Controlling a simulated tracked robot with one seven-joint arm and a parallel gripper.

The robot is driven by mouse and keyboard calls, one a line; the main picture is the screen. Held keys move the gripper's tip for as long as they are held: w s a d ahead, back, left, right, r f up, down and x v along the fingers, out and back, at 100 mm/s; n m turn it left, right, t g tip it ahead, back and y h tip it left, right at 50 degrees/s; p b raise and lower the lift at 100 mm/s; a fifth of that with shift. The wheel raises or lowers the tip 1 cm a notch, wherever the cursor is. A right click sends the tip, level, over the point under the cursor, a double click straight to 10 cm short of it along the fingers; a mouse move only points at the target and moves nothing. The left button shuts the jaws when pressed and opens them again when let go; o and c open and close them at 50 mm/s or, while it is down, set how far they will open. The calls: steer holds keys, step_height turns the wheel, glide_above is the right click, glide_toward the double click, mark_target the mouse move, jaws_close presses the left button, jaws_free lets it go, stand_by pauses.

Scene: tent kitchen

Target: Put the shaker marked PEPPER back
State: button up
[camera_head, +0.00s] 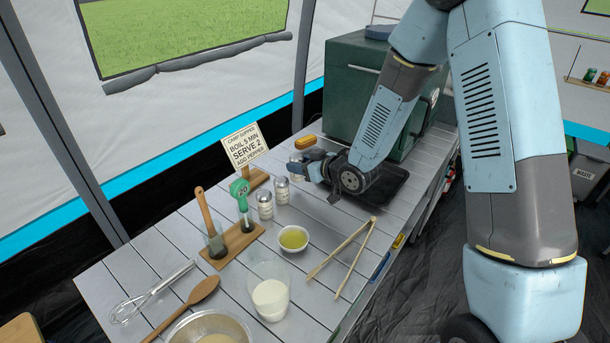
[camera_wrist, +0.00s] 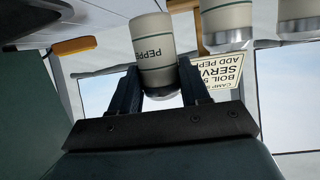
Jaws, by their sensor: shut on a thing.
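My gripper (camera_head: 310,170) is shut on the shaker marked PEPPER, near the back of the table. In the wrist view the pepper shaker (camera_wrist: 153,50) sits between the two fingers (camera_wrist: 160,88), its lettering upside down in that picture. In the head view the pepper shaker (camera_head: 296,160) is partly hidden by my gripper. Two similar shakers, one nearer (camera_head: 265,205) and one farther (camera_head: 282,190), stand side by side on the table to the left of my gripper. I cannot tell whether the held shaker touches the table.
A sign (camera_head: 247,148) in a wooden base stands behind the shakers. A black tray (camera_head: 380,188) lies under my arm beside a green box (camera_head: 350,85). A bowl of yellow liquid (camera_head: 293,239), tongs (camera_head: 340,262) and a glass of milk (camera_head: 270,298) stand nearer the front.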

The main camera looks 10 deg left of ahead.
steer(key=shift+f, duration=1.95)
steer(key=o, duration=1.1)
steer(key=shift+r, duration=0.1)
